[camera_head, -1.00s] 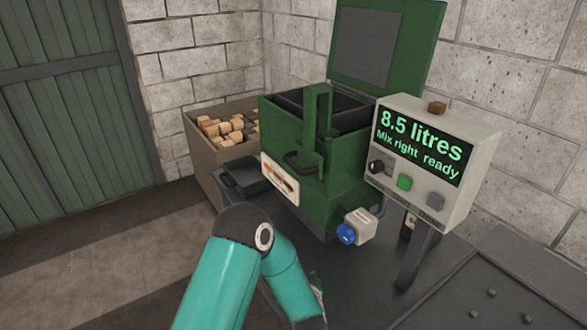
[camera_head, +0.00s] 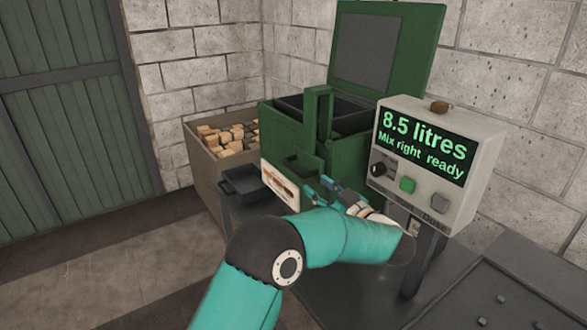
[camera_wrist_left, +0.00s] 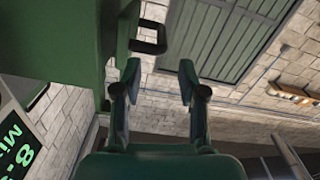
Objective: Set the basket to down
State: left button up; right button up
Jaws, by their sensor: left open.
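The green machine (camera_head: 345,150) stands with its lid (camera_head: 385,50) swung up and a dark tub (camera_head: 350,115) showing in its top. A green upright (camera_head: 318,120) rises at its front. A black bar handle (camera_head: 300,160) sticks out from the front; a black handle (camera_wrist_left: 150,40) also shows in the left wrist view. My left gripper (camera_head: 319,188) is open and empty, in front of the machine just below that handle. In the wrist view its fingertips (camera_wrist_left: 160,73) are apart from the handle, which lies beyond the left finger. The basket itself is not clearly visible. My right gripper is out of view.
A grey control box (camera_head: 425,150) reads "8.5 litres, Mix right ready", right of the machine. A bin of wooden blocks (camera_head: 205,165) and a small dark tray (camera_head: 245,185) stand at left. A dark table (camera_head: 520,290) is at lower right. The floor at left is clear.

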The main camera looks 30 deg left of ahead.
aim_at(297, 170)
pick_arm(q)
jog(key=p+x, duration=0.1)
jog(key=x, duration=0.9)
grip_shut()
jog(key=shift+d, duration=0.1)
